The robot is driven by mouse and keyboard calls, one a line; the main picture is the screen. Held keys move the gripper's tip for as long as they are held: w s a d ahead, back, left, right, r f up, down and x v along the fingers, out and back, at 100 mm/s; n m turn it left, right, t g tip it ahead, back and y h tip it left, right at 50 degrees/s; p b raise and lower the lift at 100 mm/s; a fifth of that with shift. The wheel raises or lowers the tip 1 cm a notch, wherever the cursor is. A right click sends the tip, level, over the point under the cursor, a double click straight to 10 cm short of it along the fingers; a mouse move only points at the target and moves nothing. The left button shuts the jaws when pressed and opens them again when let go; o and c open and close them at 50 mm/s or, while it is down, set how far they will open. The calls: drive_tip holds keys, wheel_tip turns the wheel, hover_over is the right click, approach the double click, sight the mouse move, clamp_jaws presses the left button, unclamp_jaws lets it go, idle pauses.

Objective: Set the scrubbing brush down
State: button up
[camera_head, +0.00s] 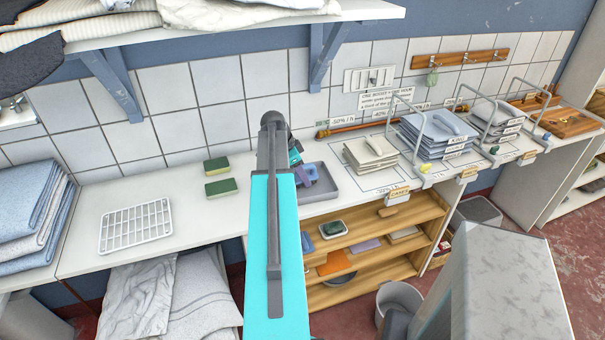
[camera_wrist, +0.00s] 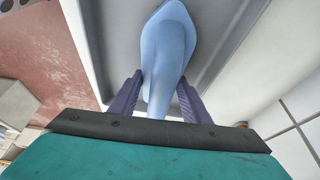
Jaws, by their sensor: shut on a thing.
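The scrubbing brush (camera_wrist: 168,45) is light blue, with a broad head and a narrower handle. My gripper (camera_wrist: 159,82) has its two purple fingers on either side of the handle and is shut on it. In the head view my arm hides most of the gripper and brush; a bit of blue (camera_head: 312,172) shows beside the purple fingers. The brush is over the grey tray (camera_head: 345,188), whose floor and raised rim also show behind it in the wrist view (camera_wrist: 108,40). I cannot tell whether the brush touches the tray floor. Its bristles are hidden.
Two green-and-yellow sponges (camera_head: 220,187) and a white wire rack (camera_head: 135,225) lie on the counter left of the tray. Folded cloths (camera_head: 371,152) stand close on its right, then metal-framed stacks (camera_head: 437,133). A wooden shelf unit (camera_head: 370,270) is below. Counter between rack and sponges is clear.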

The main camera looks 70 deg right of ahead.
drive_tip(key=shift+f, duration=0.1)
drive_tip(key=o, duration=0.9)
drive_tip(key=shift+w+r, duration=0.1)
drive_tip(key=shift+r, duration=0.15)
drive_tip(key=b+v, duration=0.3)
drive_tip(key=v, duration=0.7)
drive_tip(key=shift+b+v, duration=0.35)
drive_tip(key=shift+v, duration=0.55)
drive_tip(key=shift+r, duration=0.15)
